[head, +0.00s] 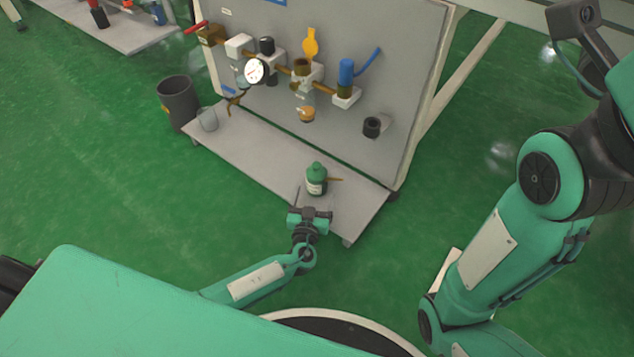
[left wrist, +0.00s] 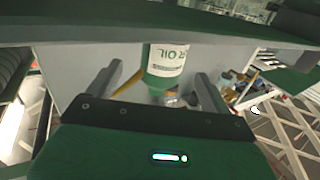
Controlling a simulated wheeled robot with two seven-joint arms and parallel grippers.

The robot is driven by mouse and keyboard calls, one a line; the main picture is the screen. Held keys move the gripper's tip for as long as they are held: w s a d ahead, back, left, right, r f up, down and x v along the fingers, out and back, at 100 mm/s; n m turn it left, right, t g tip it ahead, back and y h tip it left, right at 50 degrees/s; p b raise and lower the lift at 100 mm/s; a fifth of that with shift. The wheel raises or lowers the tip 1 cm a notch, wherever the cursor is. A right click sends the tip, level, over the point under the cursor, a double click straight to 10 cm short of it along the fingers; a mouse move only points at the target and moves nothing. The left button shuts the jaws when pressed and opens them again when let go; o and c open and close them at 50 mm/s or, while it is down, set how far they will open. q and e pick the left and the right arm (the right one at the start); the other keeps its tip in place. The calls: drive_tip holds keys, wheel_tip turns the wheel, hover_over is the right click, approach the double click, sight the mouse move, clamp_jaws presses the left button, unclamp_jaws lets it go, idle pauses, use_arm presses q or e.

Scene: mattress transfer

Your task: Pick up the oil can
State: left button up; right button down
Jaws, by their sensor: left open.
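The oil can (head: 316,180) is a green bottle with a white label and a thin brown spout pointing right. It stands upright on the grey base shelf of the panel stand. My left gripper (head: 313,204) is open on the near side of the can, close to it.
The grey base shelf (head: 255,158) carries a small grey cup (head: 208,119) at its left end. A dark bin (head: 178,102) stands on the floor beside it. The upright panel (head: 400,75) behind holds a gauge (head: 256,71), valves and pipes. Green floor is open at left.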

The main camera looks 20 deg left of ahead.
sight(315, 187)
use_arm(q)
drive_tip(key=shift+w, duration=0.6)
drive_tip(key=w+b, duration=0.1)
drive_tip(key=w, duration=0.1)
drive_tip(key=w+a+b, duration=0.1)
drive_tip(key=w, duration=0.1)
drive_tip(key=shift+w+a, duration=0.1)
drive_tip(key=shift+w, duration=0.3)
drive_tip(key=shift+w+r, duration=0.1)
drive_tip(key=shift+c, duration=0.4)
drive_tip(key=c, duration=1.1)
drive_tip(key=shift+c, duration=0.4)
